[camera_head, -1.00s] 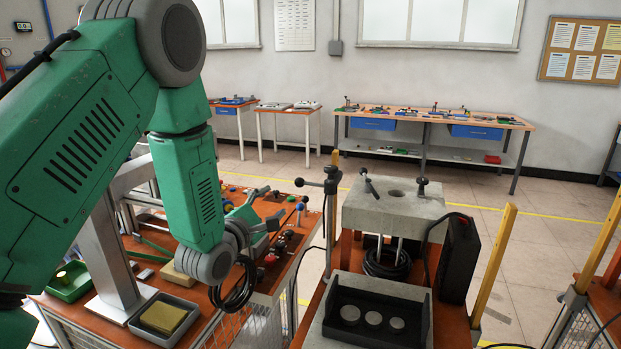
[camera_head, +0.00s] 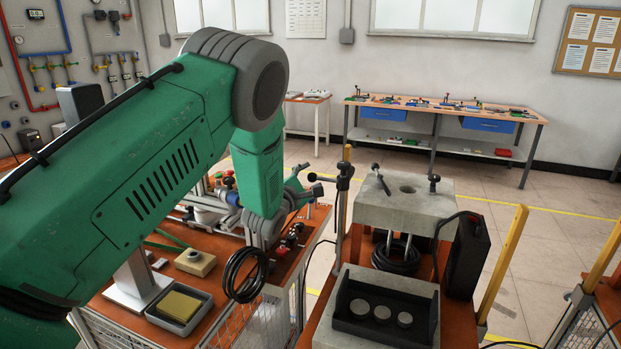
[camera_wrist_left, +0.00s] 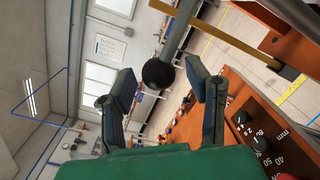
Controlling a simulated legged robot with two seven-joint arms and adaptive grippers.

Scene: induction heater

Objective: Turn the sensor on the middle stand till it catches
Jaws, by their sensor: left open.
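A dark post (camera_head: 342,200) stands left of the grey block, with a clamp-like head and a short arm ending in a black ball (camera_head: 312,177). Two smaller dark fittings, a tilted left one (camera_head: 380,180) and an upright right one (camera_head: 434,184), stand on top of the block. I cannot tell which is the task's sensor. My left gripper (camera_head: 306,184) is open near the black ball. In the left wrist view, a black ball (camera_wrist_left: 158,73) appears between the open fingers, apparently beyond them, with no contact visible. My right gripper is not in view.
Yellow posts (camera_head: 503,270) and a black box (camera_head: 467,255) stand to the right. A cluttered table lies below my left arm.

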